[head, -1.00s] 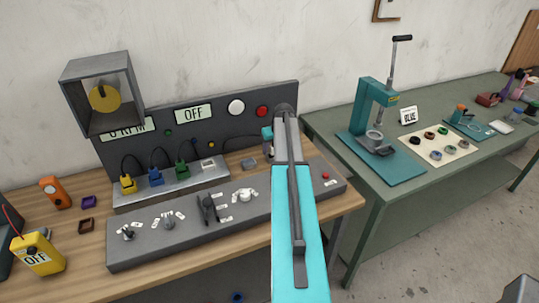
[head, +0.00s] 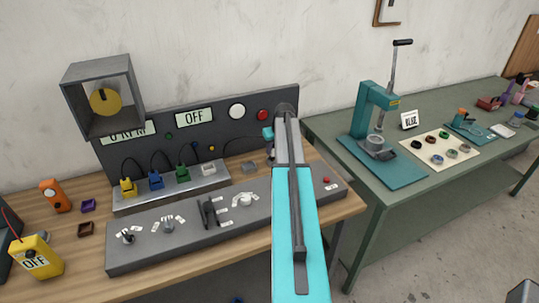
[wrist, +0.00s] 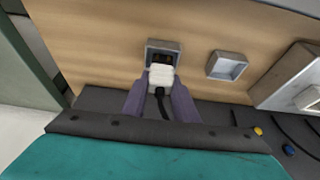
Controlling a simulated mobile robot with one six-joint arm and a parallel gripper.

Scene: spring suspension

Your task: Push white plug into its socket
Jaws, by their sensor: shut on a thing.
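In the wrist view my gripper (wrist: 159,88) has its two purple-grey fingers shut on the white plug (wrist: 161,77). A black cable hangs from the plug toward the dark panel. The plug's front overlaps the near side of a grey square frame with a dark inside (wrist: 164,46); I cannot tell whether it is in it or above it. A white square socket (head: 208,166) sits at the right end of the grey strip, and its edge shows in the wrist view (wrist: 312,99).
Yellow (head: 128,187), blue (head: 155,180) and green (head: 182,173) plugs with cables stand on the grey strip (head: 165,192). A second grey frame (wrist: 227,66) lies on the wooden bench between. A control console (head: 190,243) runs along the front; a dark panel (head: 220,125) stands behind.

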